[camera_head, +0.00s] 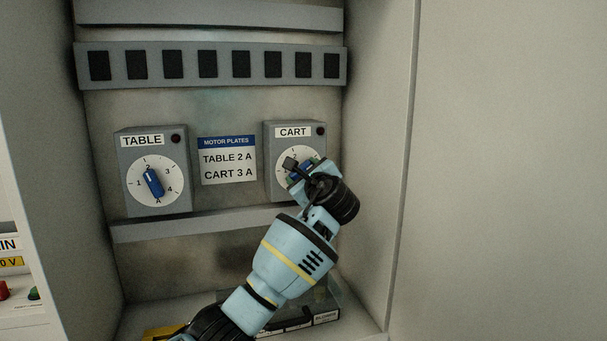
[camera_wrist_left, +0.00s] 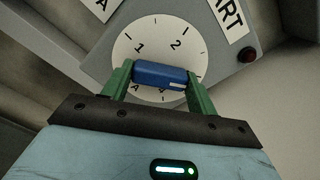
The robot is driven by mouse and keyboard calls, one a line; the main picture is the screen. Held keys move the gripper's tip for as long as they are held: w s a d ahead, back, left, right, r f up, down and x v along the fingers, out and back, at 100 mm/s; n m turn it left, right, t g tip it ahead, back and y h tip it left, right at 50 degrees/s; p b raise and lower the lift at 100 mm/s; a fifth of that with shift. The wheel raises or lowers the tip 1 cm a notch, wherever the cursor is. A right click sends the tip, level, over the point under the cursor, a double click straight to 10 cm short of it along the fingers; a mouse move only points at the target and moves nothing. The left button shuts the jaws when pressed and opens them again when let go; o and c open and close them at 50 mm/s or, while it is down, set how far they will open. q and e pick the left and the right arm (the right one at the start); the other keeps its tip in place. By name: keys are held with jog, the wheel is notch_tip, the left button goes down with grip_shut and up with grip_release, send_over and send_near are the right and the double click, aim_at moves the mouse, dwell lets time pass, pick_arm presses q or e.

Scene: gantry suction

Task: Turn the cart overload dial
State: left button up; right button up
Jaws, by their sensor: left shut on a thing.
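The cart overload dial is a grey box labelled CART (camera_head: 292,132) with a white numbered face and a blue knob, at the right of the cabinet in the head view. The dial face (camera_wrist_left: 157,42) also shows in the left wrist view, with 1 and 2 visible and its lower part partly hidden. My left gripper (camera_head: 304,170) is at the dial, covering much of its face in the head view. In the wrist view its green fingers stand at both ends of the blue knob (camera_wrist_left: 160,74) and are shut on it. My right gripper is not in view.
A TABLE dial (camera_head: 152,184) with a blue knob is at the left. A sign (camera_head: 228,160) between the dials reads TABLE 2 A, CART 3 A. A grey slotted rail (camera_head: 210,65) runs above. The cabinet's side wall (camera_head: 380,150) stands close right of the CART box.

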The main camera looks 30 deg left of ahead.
pick_arm(q)
jog(key=o, duration=1)
jog(key=shift+d, duration=0.1)
jog(key=v, duration=0.7)
jog(key=shift+s+d, duration=0.25)
jog(key=shift+s, duration=0.05)
